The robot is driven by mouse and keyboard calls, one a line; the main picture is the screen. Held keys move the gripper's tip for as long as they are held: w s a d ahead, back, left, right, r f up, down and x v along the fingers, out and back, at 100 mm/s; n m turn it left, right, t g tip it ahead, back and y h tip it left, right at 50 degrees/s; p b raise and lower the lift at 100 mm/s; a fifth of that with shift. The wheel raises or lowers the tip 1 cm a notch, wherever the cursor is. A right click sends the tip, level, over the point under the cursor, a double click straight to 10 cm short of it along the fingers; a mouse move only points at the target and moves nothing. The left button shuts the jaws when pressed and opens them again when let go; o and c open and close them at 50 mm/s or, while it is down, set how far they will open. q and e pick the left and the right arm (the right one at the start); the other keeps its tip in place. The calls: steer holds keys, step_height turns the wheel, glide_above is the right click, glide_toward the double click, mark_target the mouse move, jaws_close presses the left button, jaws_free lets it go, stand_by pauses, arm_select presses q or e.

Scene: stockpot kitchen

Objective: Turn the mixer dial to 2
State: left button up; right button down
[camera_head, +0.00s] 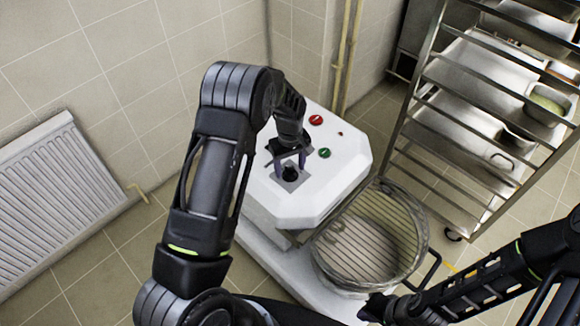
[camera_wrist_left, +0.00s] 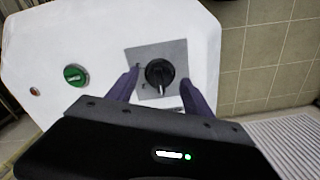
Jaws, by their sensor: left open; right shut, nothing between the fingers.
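The white mixer (camera_head: 312,194) stands in the middle of the head view. Its black dial (camera_head: 290,174) sits on a grey square plate on the top face. In the left wrist view the dial (camera_wrist_left: 159,73) has a pale pointer line toward the bottom of the picture; the numbers are too small to read. My left gripper (camera_head: 291,161) is open over the dial, with one finger on each side of it and gaps visible between fingers and dial in the wrist view. My right gripper (camera_head: 378,308) is shut and empty at the lower right, near the mixer bowl.
A green knob (camera_head: 324,153) and a red knob (camera_head: 316,119) are on the mixer top near the dial. The wire-guarded bowl (camera_head: 372,240) is in front. A metal rack (camera_head: 470,120) with trays stands at right. A radiator (camera_head: 58,200) is on the left wall.

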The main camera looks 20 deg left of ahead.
arm_select(q)
steer(key=shift+f, duration=0.65)
jaws_close()
